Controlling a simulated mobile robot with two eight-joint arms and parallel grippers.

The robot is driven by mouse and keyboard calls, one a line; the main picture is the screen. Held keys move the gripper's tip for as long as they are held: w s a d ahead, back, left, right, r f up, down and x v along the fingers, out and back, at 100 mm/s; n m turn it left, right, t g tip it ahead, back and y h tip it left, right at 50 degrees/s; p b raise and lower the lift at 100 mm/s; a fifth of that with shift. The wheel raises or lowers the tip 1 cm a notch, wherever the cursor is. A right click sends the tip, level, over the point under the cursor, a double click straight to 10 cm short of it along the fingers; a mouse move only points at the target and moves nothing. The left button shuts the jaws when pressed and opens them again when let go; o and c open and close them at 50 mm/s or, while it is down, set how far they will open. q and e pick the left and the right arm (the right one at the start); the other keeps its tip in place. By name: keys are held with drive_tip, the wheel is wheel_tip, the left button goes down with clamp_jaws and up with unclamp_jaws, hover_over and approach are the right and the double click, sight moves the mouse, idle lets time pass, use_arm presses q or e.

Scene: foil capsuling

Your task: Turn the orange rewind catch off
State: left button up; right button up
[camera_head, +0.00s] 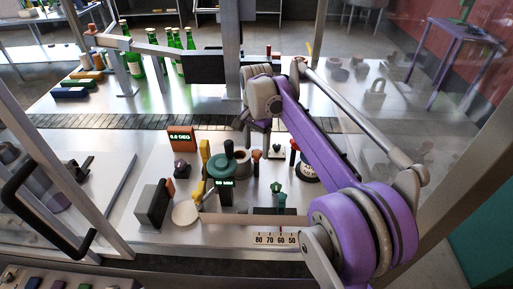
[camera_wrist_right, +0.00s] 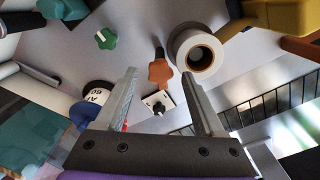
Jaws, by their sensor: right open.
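The orange catch (camera_head: 256,156) is a small lobed orange knob on a stem, standing on the machine plate just right of a white ring-shaped roll. In the right wrist view the orange catch (camera_wrist_right: 160,73) shows between the tips of my right gripper's two fingers, apart from both. A small white plate with a black knob (camera_wrist_right: 158,103) lies close to it. My right gripper (camera_head: 246,128) is above and behind the catch in the head view; its fingers are open and empty (camera_wrist_right: 159,76). My left gripper is not in view.
The white roll (camera_wrist_right: 198,55) stands close beside the catch. A green knob (camera_wrist_right: 106,38) and a numbered dial (camera_wrist_right: 98,90) are nearby. In the head view, a large green disc knob (camera_head: 222,169), an orange angle display (camera_head: 181,139) and a numbered scale (camera_head: 275,240) surround the area. Green bottles (camera_head: 132,58) stand behind.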

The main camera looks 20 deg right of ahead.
sight(257, 152)
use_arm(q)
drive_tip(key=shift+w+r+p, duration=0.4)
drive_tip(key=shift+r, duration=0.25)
use_arm(e)
wheel_tip(257, 152, up, 10)
